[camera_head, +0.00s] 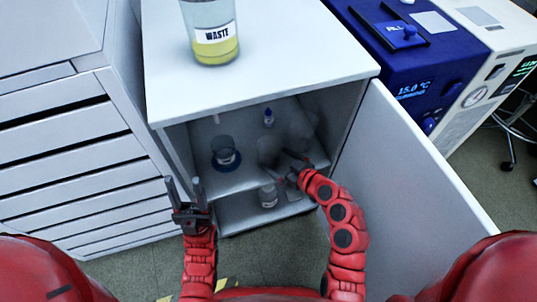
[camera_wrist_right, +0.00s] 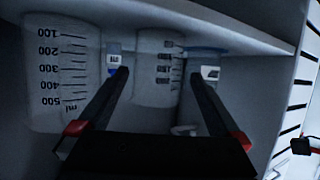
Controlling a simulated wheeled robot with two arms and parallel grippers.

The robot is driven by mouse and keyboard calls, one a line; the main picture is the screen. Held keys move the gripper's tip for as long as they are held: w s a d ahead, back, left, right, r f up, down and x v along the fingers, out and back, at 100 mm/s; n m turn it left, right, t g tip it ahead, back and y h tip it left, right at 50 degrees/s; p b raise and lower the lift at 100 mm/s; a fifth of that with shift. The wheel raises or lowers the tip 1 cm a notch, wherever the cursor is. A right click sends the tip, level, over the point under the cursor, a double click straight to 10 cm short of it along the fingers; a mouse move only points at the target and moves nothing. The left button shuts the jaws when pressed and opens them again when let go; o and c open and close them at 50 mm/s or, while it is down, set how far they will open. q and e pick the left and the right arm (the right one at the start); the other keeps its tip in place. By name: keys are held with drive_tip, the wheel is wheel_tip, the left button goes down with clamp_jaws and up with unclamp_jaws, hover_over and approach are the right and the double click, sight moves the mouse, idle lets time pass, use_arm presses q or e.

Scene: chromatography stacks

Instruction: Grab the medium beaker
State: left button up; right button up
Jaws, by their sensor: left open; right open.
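The medium beaker, a clear glass with dark graduation marks, stands on the upper shelf of the open cabinet; it shows faintly in the head view (camera_head: 268,150) and in the right wrist view (camera_wrist_right: 154,90). My right gripper (camera_head: 290,166) is open, reaching into the cabinet close to this beaker. In the right wrist view, its fingers (camera_wrist_right: 159,73) appear on either side of the beaker; I cannot tell whether they touch it. My left gripper (camera_head: 185,190) is open and empty, outside the cabinet at its left front.
A larger beaker (camera_wrist_right: 66,75) stands beside the medium one. A blue-capped bottle (camera_head: 268,118) and a dark-based glass (camera_head: 225,150) share the shelf. Another bottle (camera_head: 268,196) is below. A waste jar (camera_head: 212,35) stands on top. The open door (camera_head: 415,160) bounds the right side.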

sight(262, 150)
drive_tip(key=x, duration=0.5)
drive_tip(key=shift+w+f, duration=0.15)
drive_tip(key=shift+d, duration=0.1)
drive_tip(key=c, duration=1.2)
